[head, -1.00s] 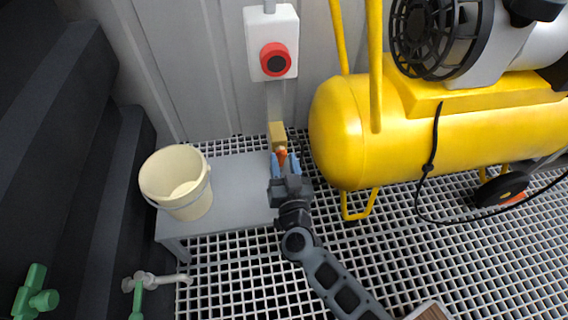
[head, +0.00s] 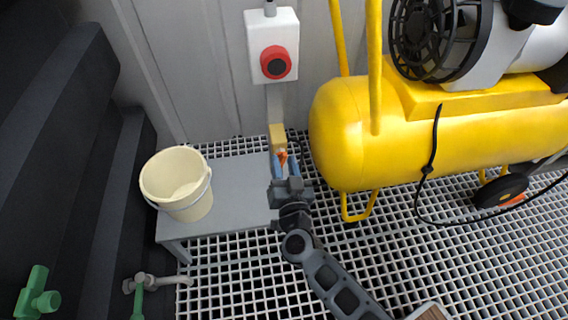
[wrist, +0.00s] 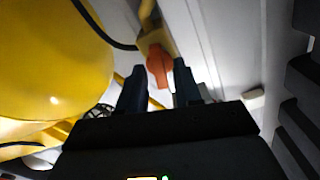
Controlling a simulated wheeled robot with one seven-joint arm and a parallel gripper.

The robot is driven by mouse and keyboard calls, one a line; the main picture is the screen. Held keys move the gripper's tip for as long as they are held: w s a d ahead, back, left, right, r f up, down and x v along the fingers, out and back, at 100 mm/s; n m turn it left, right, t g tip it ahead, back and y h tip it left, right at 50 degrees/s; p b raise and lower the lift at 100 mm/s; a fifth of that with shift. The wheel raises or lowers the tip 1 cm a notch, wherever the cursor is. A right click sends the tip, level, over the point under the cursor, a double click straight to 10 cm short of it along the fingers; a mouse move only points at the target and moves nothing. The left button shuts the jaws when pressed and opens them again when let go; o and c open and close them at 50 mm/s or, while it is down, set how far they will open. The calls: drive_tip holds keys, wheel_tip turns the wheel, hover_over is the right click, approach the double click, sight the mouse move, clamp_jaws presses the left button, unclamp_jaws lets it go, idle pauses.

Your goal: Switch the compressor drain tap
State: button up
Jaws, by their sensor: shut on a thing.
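The drain tap shows as an orange handle (head: 282,156) on a brass-yellow block (head: 278,137), low against the wall and left of the yellow compressor tank (head: 345,130). In the wrist view the orange handle (wrist: 159,66) hangs below the yellow block (wrist: 153,42). My gripper (head: 285,164) reaches it from the front, with a blue finger on each side of the handle. The gripper is shut on the handle. In the wrist view the dark fingers (wrist: 160,84) flank the handle's lower end; the exact contact is hard to see there.
A grey low bench (head: 236,178) carries a cream bucket (head: 176,184) left of my gripper. A red button on a white box (head: 272,28) is on the wall above. Green-handled valves (head: 38,296) are at lower left. A black cable (head: 433,150) hangs by the tank.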

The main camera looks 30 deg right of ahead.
drive_tip(key=m, duration=0.3)
drive_tip(key=shift+p, duration=0.35)
drive_tip(key=m, duration=0.4)
drive_tip(key=shift+s+d+f, duration=0.1)
drive_tip(key=shift+f, duration=0.05)
drive_tip(key=m, duration=0.3)
drive_tip(key=shift+f+m+b, duration=0.1)
drive_tip(key=shift+m+b, duration=0.2)
drive_tip(key=shift+b, duration=0.05)
drive_tip(key=shift+f+m+b, duration=0.1)
drive_tip(key=shift+m+b, duration=0.35)
drive_tip(key=shift+m, duration=1.65)
drive_tip(key=o, duration=0.7)
drive_tip(key=shift+s, duration=0.1)
drive_tip(key=shift+p+v, duration=0.65)
drive_tip(key=shift+v, duration=3.2)
